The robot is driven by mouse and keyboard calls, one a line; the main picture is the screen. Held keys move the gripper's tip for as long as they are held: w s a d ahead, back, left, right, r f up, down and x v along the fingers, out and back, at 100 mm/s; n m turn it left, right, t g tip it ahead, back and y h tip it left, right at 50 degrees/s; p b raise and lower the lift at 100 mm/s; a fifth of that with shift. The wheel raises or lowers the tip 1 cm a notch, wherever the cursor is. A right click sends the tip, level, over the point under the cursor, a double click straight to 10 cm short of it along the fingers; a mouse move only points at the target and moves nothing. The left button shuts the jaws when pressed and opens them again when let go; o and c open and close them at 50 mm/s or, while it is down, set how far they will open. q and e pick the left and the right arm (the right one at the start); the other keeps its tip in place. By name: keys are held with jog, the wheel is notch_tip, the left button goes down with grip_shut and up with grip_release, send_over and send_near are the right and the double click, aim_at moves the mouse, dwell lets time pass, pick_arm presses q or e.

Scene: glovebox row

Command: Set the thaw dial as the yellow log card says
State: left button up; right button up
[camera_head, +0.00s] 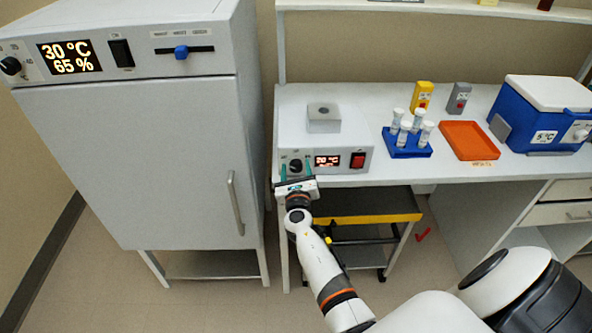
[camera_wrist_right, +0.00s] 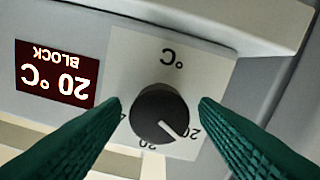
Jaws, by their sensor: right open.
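The white block unit (camera_head: 345,145) stands at the left end of the bench, with a dark dial (camera_head: 295,164) and a display (camera_head: 327,161) on its front. In the right wrist view the dial (camera_wrist_right: 161,113) is a black knob on a °C scale, its white mark toward a 20. The display (camera_wrist_right: 56,74) shows upside down and reads 20 °C BLOCK. My right gripper (camera_head: 296,174) is open, its green fingers on either side of the dial with gaps showing. A yellow upright item (camera_head: 422,96) at the back may be the log card; its writing is too small to read.
A red switch (camera_head: 358,160) sits right of the display. A blue tube rack (camera_head: 407,147), orange tray (camera_head: 469,140), grey upright item (camera_head: 459,98) and blue cooler (camera_head: 545,115) stand along the bench. A tall cabinet (camera_head: 140,150) with its own knob is close on the left.

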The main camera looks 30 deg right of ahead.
jog(key=c, duration=1)
jog(key=shift+o, duration=0.2)
jog(key=shift+m, duration=0.4)
jog(key=m+b, duration=0.3)
jog(key=m, duration=0.2)
jog(key=shift+f+m, duration=0.15)
jog(key=shift+m, duration=0.15)
jog(key=m+b, duration=0.3)
jog(key=m, duration=0.2)
jog(key=shift+m, duration=0.4)
jog(key=o, duration=1)
jog(key=shift+c, duration=0.2)
jog(key=shift+s, duration=0.1)
